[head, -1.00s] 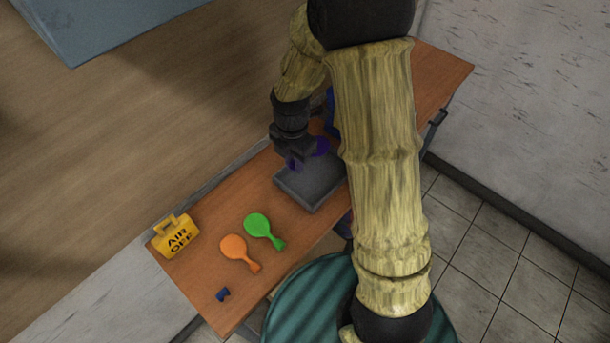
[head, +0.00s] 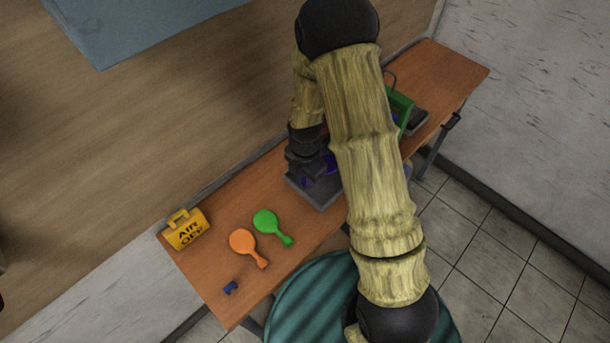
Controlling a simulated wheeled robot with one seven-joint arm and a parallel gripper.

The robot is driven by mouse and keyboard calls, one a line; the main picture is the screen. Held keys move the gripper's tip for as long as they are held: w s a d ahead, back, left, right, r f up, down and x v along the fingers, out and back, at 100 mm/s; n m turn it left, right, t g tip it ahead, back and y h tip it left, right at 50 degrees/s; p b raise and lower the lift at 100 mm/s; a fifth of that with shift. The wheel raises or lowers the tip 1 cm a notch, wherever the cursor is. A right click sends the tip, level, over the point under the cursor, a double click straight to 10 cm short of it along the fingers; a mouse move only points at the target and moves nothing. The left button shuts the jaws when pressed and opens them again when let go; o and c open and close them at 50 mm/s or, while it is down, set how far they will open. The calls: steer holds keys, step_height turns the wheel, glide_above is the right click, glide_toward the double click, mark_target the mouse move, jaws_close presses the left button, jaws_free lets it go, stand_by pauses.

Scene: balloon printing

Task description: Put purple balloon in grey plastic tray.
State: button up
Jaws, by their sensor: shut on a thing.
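The grey plastic tray (head: 322,201) lies on the wooden table, partly covered by my arm and gripper. My gripper (head: 308,180) is low over the tray and shut on the purple balloon (head: 331,163). Purple shows at the fingers and just right of them. The rest of the balloon is hidden by my gripper and arm. I cannot tell whether the balloon touches the tray floor.
A green balloon (head: 267,222) and an orange balloon (head: 243,241) lie left of the tray. A yellow "AIR OFF" block (head: 186,230) and a small blue piece (head: 230,287) are farther left. A green frame (head: 401,105) stands beyond my arm.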

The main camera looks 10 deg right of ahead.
steer(key=shift+f, duration=0.2)
steer(key=shift+f+b, duration=0.3)
steer(key=shift+b, duration=0.05)
steer(key=shift+f, duration=0.2)
steer(key=o, duration=0.9)
steer(key=shift+r+p, duration=0.5)
steer(key=shift+r, duration=0.35)
steer(key=shift+r+b, duration=0.2)
steer(key=shift+b, duration=0.15)
step_height(320, 180, up, 11)
steer(key=shift+s+r+b, duration=0.1)
steer(key=shift+b, duration=0.85)
